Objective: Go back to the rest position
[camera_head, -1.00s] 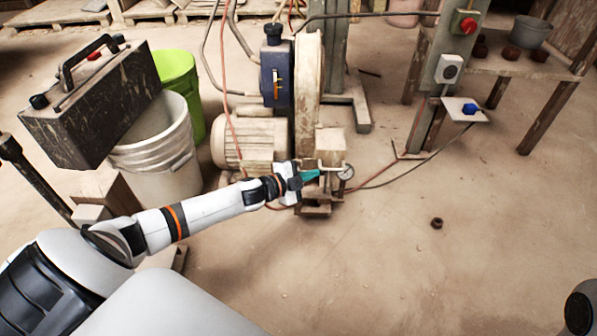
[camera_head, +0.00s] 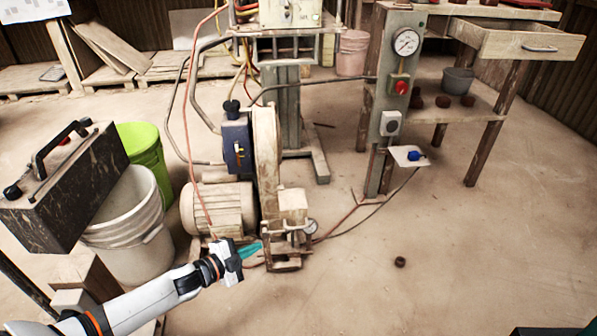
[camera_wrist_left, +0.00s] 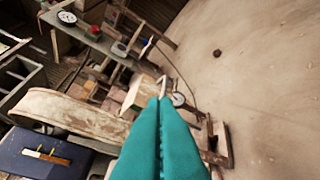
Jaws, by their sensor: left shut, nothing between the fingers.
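My left gripper (camera_head: 250,250) has teal fingers and reaches in from the lower left in the head view. Its fingers are shut together with nothing between them, and they fill the lower middle of the left wrist view (camera_wrist_left: 160,135). The fingertips are just left of the small vise-like fixture (camera_head: 284,250) with a round gauge at the front of the motor machine; I cannot tell whether they touch it.
The motor (camera_head: 218,208) and upright wheel housing (camera_head: 267,150) stand behind the gripper. A white bucket (camera_head: 125,225), green bin (camera_head: 142,155) and dark toolbox (camera_head: 65,185) are at left. A post with a red button (camera_head: 400,87) stands right. A small brown piece (camera_head: 400,262) lies on open floor.

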